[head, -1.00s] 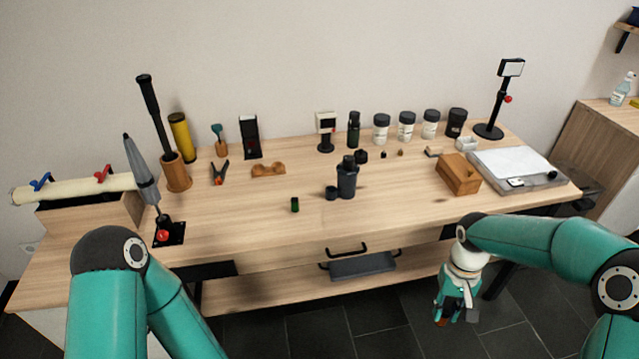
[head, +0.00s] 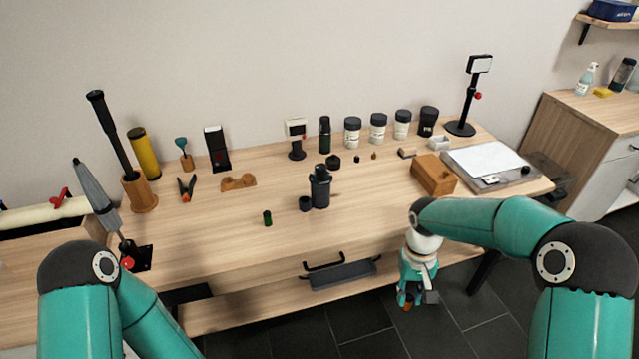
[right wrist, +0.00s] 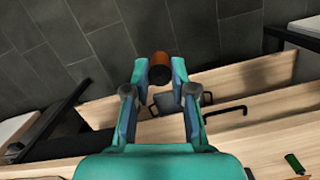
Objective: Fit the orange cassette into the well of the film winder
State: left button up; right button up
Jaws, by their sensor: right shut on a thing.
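The orange cassette (right wrist: 160,66) is a small cylinder with a dark end, held between the fingertips of my right gripper (right wrist: 160,75). In the head view my right gripper (head: 410,296) hangs in front of the table's front edge, low over the floor, with a bit of orange at its tips. A black upright device (head: 320,186) with a small black cup beside it stands mid-table and may be the film winder; I cannot make out a well. My left arm shows at the left, but its gripper is out of the picture.
A wooden box (head: 434,175) and a light panel (head: 490,163) are on the right. Several jars line the back. Below the tabletop is a grey tray (head: 341,275) by a black handle. The front middle tabletop is mostly clear.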

aim_at(305, 206)
jog(key=z, duration=0.05)
jog(key=i, duration=0.8)
jog(key=u, duration=0.35)
jog(key=k, duration=0.45)
jog(key=u, duration=0.4)
jog(key=i, duration=0.25)
jog(key=u, duration=2.55)
